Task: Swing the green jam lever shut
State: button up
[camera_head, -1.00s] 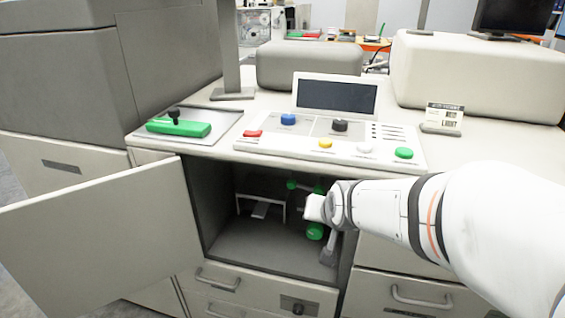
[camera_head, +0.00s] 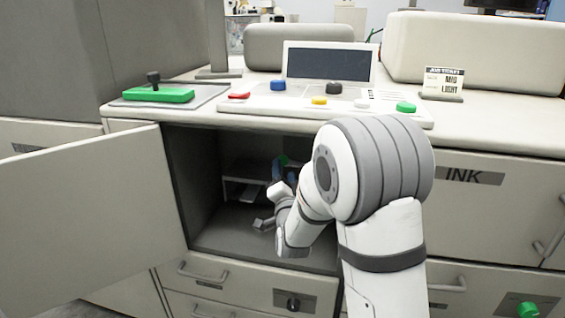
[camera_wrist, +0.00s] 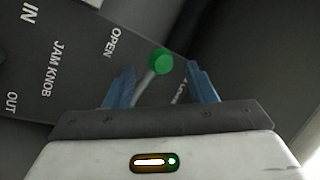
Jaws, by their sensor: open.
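The green jam lever has a round green knob (camera_wrist: 159,61) on a pale stalk, seen in the wrist view against a dark panel (camera_wrist: 60,60). The stalk runs between the two blue fingers of my gripper (camera_wrist: 161,78), which are open on either side of it and do not visibly touch it. The knob is just beyond the fingertips. In the head view my gripper (camera_head: 285,172) is inside the open cabinet, and a small green spot (camera_head: 283,160) shows near the fingers. My arm hides much of the cabinet's right side there.
The cabinet door (camera_head: 85,215) stands open to the left. The panel carries the words OPEN, JAM KNOB, IN and OUT. Above is a counter with a button console (camera_head: 300,105) and a green block with a black knob (camera_head: 158,95). Drawers (camera_head: 240,292) lie below the opening.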

aim_at(283, 161)
jog(key=x, duration=0.6)
jog(key=shift+w+r, duration=0.1)
jog(key=shift+w, duration=0.3)
jog(key=shift+c, duration=0.4)
grip_shut()
